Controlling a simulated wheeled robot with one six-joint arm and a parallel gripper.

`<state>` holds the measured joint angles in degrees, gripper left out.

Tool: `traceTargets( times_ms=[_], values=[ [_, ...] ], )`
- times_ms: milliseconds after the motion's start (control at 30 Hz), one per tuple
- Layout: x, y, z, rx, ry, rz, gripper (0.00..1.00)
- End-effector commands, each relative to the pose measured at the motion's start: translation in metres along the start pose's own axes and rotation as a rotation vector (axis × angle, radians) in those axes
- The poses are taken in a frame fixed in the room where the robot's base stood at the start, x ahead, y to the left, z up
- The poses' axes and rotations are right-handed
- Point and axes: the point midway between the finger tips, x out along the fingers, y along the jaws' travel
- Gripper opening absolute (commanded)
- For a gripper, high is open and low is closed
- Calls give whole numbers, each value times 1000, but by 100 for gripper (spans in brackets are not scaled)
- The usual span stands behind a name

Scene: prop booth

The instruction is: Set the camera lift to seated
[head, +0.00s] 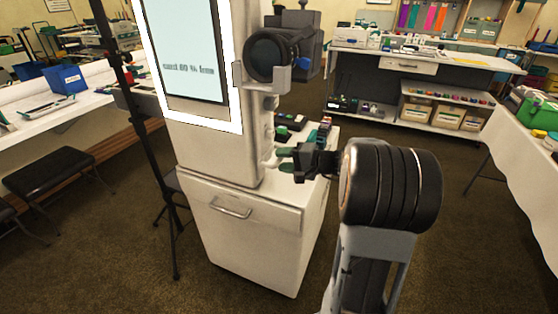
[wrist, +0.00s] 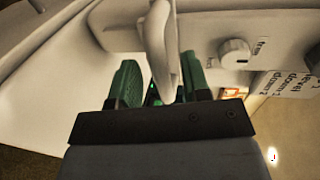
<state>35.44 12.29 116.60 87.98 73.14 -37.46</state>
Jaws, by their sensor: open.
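The camera (head: 275,55) sits in a pale bracket (head: 268,82) high on the side of the white booth cabinet (head: 215,150). My gripper (head: 281,159) is beside the cabinet's right side, below the camera. In the wrist view its green fingers (wrist: 158,78) are apart. A pale curved lever or handle (wrist: 162,45) passes between them; I cannot tell whether either finger touches it. A round white knob (wrist: 235,52) with small labels is to the right of the fingers. The lift's setting cannot be read.
A lit screen (head: 190,50) faces the front of the cabinet. A drawer unit (head: 250,225) stands below, with small coloured items on top. A black stand (head: 150,150) is to the left. A white-covered table (head: 525,170) is at right. Carpet between is clear.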

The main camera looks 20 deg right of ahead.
Motion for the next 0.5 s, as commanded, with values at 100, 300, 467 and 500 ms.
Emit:
traceTargets(
  times_ms=[100,300,467,500],
  values=[
    [11,0,0,0,-2,0,43],
    [18,0,0,-1,0,0,43],
    [18,0,0,-1,0,0,43],
    [18,0,0,-1,0,0,43]
  ],
)
